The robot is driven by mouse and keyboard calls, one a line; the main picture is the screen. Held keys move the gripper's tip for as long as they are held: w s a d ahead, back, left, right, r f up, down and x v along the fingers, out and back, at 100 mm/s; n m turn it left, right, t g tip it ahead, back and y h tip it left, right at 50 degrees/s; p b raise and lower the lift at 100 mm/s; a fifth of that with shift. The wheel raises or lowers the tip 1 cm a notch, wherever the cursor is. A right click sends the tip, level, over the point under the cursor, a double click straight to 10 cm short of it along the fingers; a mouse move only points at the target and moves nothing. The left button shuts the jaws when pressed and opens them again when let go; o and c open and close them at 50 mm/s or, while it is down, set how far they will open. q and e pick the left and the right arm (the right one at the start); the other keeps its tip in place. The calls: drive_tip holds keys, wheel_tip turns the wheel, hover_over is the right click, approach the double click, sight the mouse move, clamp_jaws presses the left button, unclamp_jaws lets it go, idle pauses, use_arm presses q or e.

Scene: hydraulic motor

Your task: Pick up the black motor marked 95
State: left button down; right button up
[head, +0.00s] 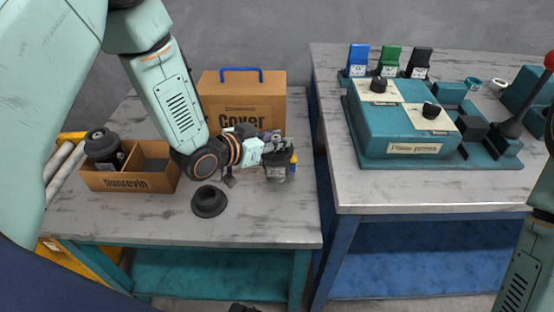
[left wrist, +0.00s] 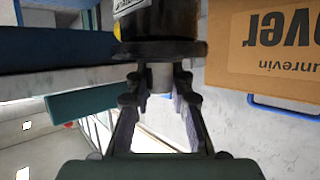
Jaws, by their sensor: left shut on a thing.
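A black motor (head: 279,172) with a pale label and a yellow part is at the right side of the left table. My left gripper (head: 268,146) reaches it from the left and is shut on it. In the left wrist view the two fingers (left wrist: 160,85) close around a grey shaft below the black flange of the motor (left wrist: 160,45). The marking is too small to read, and I cannot tell whether the motor is clear of the table. Another black motor (head: 103,145) stands in the left compartment of a cardboard box.
The open box (head: 130,181) has an empty right compartment. A black ring-shaped part (head: 209,201) lies on the left table (head: 150,222). A cardboard cover box (head: 240,95) stands behind my gripper. The right table (head: 375,191) holds a teal press station (head: 385,130).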

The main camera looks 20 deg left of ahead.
use_arm(q)
drive_tip(key=shift+w+r, duration=0.2)
drive_tip(key=shift+r, duration=0.05)
